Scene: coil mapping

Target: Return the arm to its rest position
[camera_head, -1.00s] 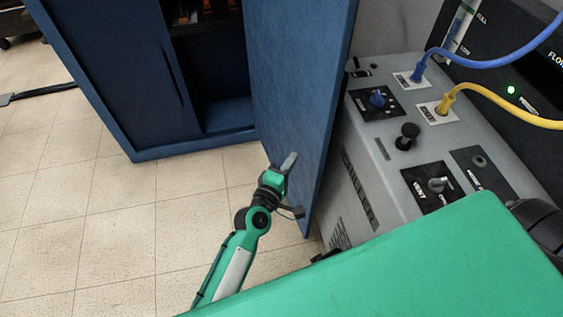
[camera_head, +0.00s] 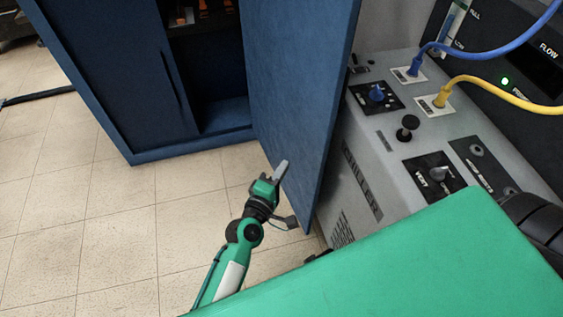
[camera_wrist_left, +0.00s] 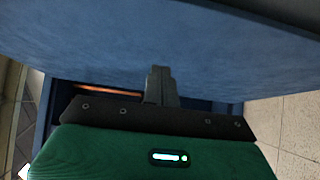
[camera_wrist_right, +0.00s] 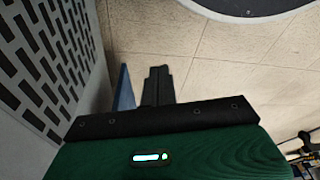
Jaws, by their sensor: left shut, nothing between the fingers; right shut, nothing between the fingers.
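My left gripper (camera_head: 281,170) is shut and empty, just left of the open blue cabinet door (camera_head: 300,95). In the left wrist view my left gripper's fingers (camera_wrist_left: 160,85) are together, with the blue door surface (camera_wrist_left: 150,35) filling the top of the picture. I cannot tell whether the fingers touch the door. My right gripper (camera_wrist_right: 158,85) shows only in the right wrist view. Its fingers are together with nothing between them, and tiled floor lies beyond.
The blue cabinet (camera_head: 95,70) stands open at the back left. A grey chiller unit (camera_head: 380,160) with knobs and blue and yellow cables stands right of the door. A grey slotted panel (camera_wrist_right: 40,60) is close on the left in the right wrist view. Tiled floor (camera_head: 100,230) is clear at left.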

